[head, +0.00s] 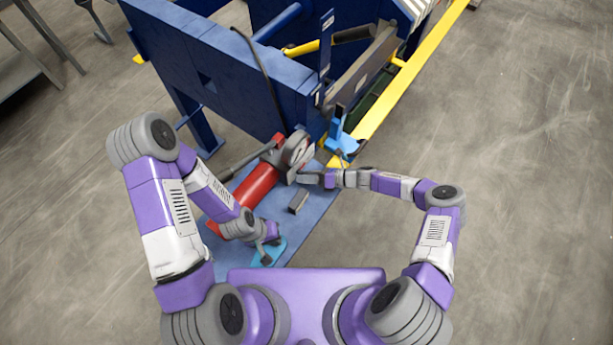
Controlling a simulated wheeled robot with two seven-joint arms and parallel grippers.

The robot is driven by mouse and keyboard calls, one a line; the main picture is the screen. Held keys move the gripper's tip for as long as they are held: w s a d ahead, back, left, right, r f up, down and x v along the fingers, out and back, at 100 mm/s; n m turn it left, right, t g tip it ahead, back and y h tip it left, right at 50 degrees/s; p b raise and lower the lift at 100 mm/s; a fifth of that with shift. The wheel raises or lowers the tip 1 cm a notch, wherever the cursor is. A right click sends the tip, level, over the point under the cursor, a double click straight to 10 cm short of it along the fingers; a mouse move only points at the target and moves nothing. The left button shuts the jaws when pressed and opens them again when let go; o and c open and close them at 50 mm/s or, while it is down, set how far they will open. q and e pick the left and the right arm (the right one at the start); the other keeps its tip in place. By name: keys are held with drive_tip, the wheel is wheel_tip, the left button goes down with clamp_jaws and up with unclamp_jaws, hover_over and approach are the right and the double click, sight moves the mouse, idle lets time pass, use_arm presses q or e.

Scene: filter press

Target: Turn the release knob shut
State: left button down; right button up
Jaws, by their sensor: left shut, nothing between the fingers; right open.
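The hand pump has a red cylinder (256,186) lying on a blue base plate (318,205), with a round grey gauge-like part (298,149) at its upper end. I cannot make out the release knob clearly; it is small or hidden around the pump. My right gripper (303,179) is open beside the pump's upper end, just below the round part. I cannot tell whether it touches anything. My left gripper (269,241) is shut and empty, low over the near end of the base plate, to the lower right of the red cylinder.
A dark pump lever (247,159) slants beside the cylinder. A small grey block (299,201) sits on the plate. The blue press frame (215,75) stands behind, with a yellow rail (405,78) at its right. Open concrete floor lies to the right.

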use_arm(q)
drive_tip(key=shift+s, duration=0.1)
use_arm(e)
drive_tip(key=shift+a, duration=0.1)
drive_tip(key=shift+c, duration=0.8)
drive_tip(key=c, duration=0.6)
